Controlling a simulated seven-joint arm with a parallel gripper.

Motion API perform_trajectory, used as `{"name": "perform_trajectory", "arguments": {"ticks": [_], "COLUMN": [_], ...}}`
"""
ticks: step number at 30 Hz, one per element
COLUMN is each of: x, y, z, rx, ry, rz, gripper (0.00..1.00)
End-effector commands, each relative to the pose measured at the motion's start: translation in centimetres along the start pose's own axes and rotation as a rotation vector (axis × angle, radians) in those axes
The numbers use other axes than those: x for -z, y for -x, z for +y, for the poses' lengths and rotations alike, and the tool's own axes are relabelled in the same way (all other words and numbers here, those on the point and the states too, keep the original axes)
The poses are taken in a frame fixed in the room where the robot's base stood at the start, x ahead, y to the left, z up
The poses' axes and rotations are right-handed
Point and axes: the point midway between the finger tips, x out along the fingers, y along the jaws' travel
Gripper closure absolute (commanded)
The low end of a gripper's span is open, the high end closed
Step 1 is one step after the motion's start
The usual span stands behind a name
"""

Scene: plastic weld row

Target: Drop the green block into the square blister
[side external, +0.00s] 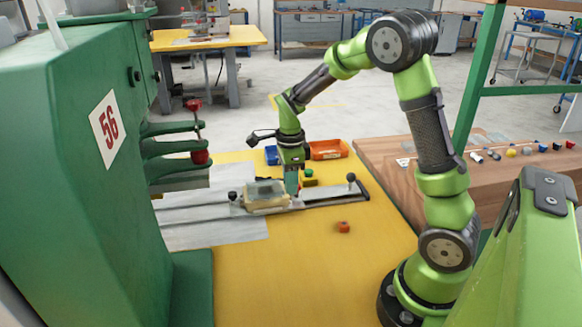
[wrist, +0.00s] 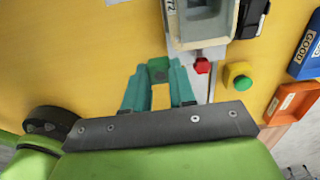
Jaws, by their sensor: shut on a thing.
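My gripper (wrist: 159,72) has teal fingers and is shut on a green block (wrist: 158,63), held between the fingertips in the wrist view. In the side view my gripper (side external: 291,188) points down at the right end of the pale fixture, and the block cannot be made out there. The fixture carries a clear blister (side external: 265,188). In the wrist view part of a grey holder with a recess (wrist: 205,18) shows at the top, above and right of the fingertips; its far part is cut off. The block is outside it.
A red knob (wrist: 202,66) and a green button on a yellow base (wrist: 238,77) stand right of the fingers. A blue bin (wrist: 308,52) and an orange bin (wrist: 292,103) are farther right. An orange-red piece (side external: 343,226) lies on the yellow table (side external: 300,275). The green press stands left.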

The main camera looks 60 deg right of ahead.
Motion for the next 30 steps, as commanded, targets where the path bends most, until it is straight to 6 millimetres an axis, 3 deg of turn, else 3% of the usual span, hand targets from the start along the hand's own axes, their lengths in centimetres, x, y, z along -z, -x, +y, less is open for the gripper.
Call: {"name": "perform_trajectory", "arguments": {"ticks": [3,9,15,30], "x": [-2.3,-5.0,-5.8,-5.7], "y": [-0.1,0.7,1.4,-2.3], "z": [-3.1,-5.8,-6.1,-6.0], "rx": [0.000,0.001,-0.001,-0.002], "ry": [-0.002,0.004,0.010,0.011], "rz": [0.002,0.000,0.000,0.001], "gripper": [1.00,1.00,1.00,1.00]}}
